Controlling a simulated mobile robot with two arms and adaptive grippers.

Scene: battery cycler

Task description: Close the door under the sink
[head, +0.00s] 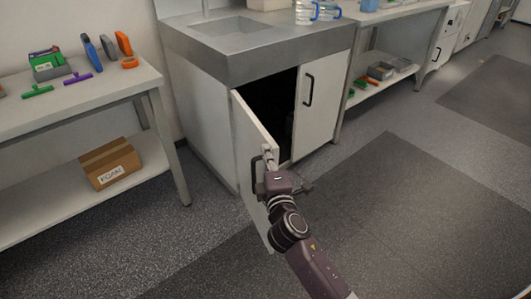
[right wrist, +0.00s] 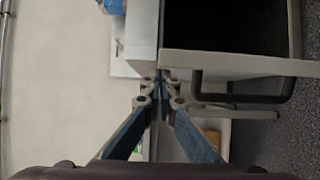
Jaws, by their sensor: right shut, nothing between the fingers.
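The sink cabinet (head: 200,115) has its left door (head: 247,130) standing open, swung out towards me. Its dark handle (head: 256,178) is on the outer face near the free edge. The right door (head: 318,105) is closed. My right gripper (head: 269,155) is shut and empty, at the upper free edge of the open door; I cannot tell if it touches. In the right wrist view the shut fingertips (right wrist: 162,76) are beside the door (right wrist: 235,62), with its handle (right wrist: 245,98) to the right. My left gripper is not in view.
The sink (head: 240,26) is above the cabinet's dark interior (head: 270,95). A bench (head: 130,88) with tools stands at left, with a cardboard box (head: 110,163) on its lower shelf. Another bench with a lower shelf (head: 375,95) is at right. The floor (head: 400,185) at right is clear.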

